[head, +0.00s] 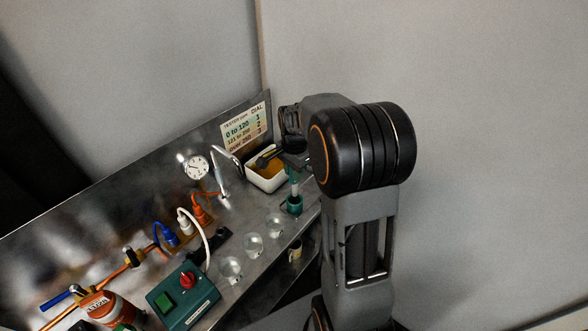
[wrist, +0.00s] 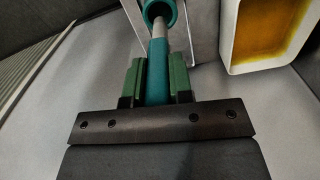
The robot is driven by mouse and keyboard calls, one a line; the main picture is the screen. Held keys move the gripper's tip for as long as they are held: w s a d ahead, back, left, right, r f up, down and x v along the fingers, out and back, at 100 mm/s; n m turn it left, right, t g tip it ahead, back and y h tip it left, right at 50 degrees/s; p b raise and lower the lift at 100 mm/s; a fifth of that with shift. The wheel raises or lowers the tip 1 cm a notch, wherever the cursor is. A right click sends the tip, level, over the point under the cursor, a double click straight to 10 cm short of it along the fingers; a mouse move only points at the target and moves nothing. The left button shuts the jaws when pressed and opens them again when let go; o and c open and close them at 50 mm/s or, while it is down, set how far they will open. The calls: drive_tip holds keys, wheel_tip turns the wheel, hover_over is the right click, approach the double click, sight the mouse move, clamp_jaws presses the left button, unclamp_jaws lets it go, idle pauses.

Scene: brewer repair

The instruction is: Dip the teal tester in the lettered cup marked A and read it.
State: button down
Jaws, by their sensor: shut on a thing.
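My gripper (wrist: 157,78) is shut on the teal tester (wrist: 158,68), with a green finger on each side of its teal handle. The tester's pale shaft runs down to a round teal holder (wrist: 172,8). In the head view the shaft (head: 294,186) stands above the teal holder (head: 295,206) near the bench's right edge. I cannot tell whether its tip is inside the holder or just over it. Three clear cups stand in a row to the left: near (head: 231,268), middle (head: 253,244) and far (head: 275,226). Their letters are not readable here.
A white tray with amber contents (head: 266,183) stands behind the holder; it also shows in the wrist view (wrist: 232,48). A tester chart (head: 246,123), a gauge (head: 195,167) and a curved metal spout (head: 221,178) are at the back. A green switch box (head: 183,297) stands at the front.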

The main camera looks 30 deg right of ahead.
drive_tip(key=b, duration=0.3)
hover_over(294, 195)
drive_tip(key=shift+w+d+f, duration=0.1)
drive_tip(key=shift+w+f, duration=0.1)
drive_tip(key=shift+f, duration=1.1)
drive_tip(key=shift+w+d+f, duration=0.1)
drive_tip(key=shift+w+f, duration=0.05)
drive_tip(key=shift+f, duration=1.15)
drive_tip(key=shift+f+b, duration=0.45)
drive_tip(key=shift+c, duration=1.9)
unclamp_jaws()
drive_tip(key=shift+r, duration=0.1)
drive_tip(key=shift+r+p, duration=2.75)
drive_tip(key=shift+r, duration=0.7)
